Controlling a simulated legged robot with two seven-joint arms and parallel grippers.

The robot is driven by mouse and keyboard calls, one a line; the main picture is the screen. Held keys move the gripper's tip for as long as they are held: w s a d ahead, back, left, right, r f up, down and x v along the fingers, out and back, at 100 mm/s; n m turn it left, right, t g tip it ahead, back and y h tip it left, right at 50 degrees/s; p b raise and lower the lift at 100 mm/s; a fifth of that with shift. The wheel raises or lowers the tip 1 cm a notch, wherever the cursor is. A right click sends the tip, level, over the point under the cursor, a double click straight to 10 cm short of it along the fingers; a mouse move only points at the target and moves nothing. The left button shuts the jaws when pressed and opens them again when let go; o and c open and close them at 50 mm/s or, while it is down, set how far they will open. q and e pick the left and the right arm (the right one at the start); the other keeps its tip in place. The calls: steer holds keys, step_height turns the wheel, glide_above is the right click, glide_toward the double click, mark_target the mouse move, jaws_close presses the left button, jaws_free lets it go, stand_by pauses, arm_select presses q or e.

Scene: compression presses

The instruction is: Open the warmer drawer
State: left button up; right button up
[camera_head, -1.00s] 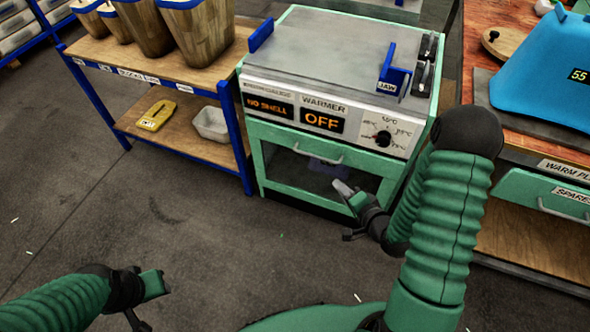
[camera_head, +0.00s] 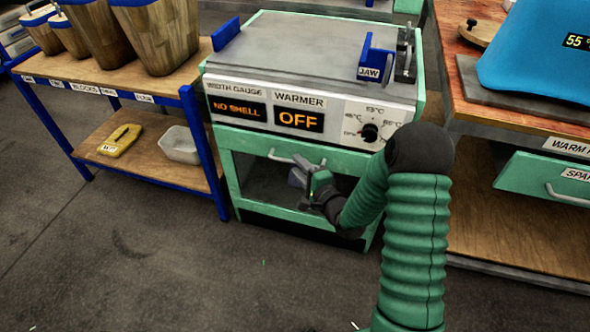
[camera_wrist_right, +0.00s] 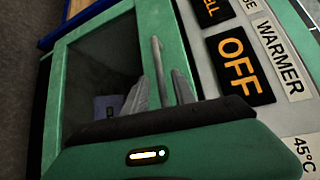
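The warmer (camera_head: 310,98) is a grey-topped green unit whose display reads OFF. Its green-framed drawer (camera_head: 228,170) has a dark window and looks shut. The drawer's pale bar handle (camera_head: 279,157) runs along the top of the front, and part of it is hidden behind my right gripper (camera_head: 304,172). In the right wrist view the handle (camera_wrist_right: 157,62) appears between the two grey fingers of the right gripper (camera_wrist_right: 160,92), with gaps seen on both sides. The gripper looks open; contact cannot be told. My left gripper is out of view.
A wooden bench with a green drawer (camera_head: 545,185) is at the right. The floor (camera_head: 180,265) in front is clear.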

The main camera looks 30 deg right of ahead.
steer(key=shift+w+d+f, duration=0.1)
steer(key=shift+w+f, duration=0.1)
steer(key=shift+w, duration=1.05)
jaws_close()
steer(key=shift+s+f, duration=0.1)
stand_by(0.3)
